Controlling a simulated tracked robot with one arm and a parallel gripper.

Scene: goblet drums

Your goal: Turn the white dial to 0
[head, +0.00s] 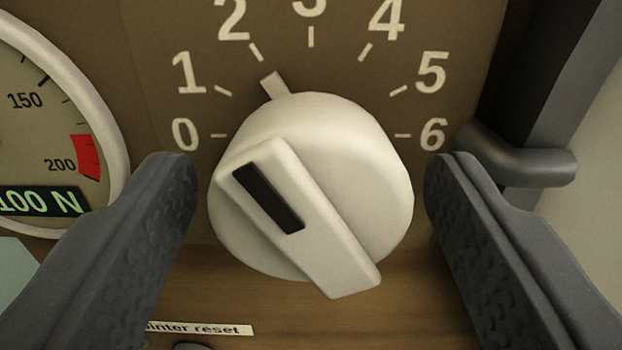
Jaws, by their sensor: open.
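The white dial (350,160) sits on a brown panel in the middle of the head view. A raised white grip bar with a black stripe runs across it from upper left to lower right. A small white pointer tab at its upper edge points up and left, close to the 2 mark. The printed scale runs from 0 (185,135) at the left over the top to 6 (433,135) at the right. My gripper (310,165) is open, one dark grey finger on each side of the dial. Gaps show between both fingers and the dial.
A round gauge (40,115) with a red zone near 200 and a green "100 N" readout stands at the left. A dark frame with a rounded grey bar (520,165) is at the right. A partly hidden label (200,328) reads "inter reset" below.

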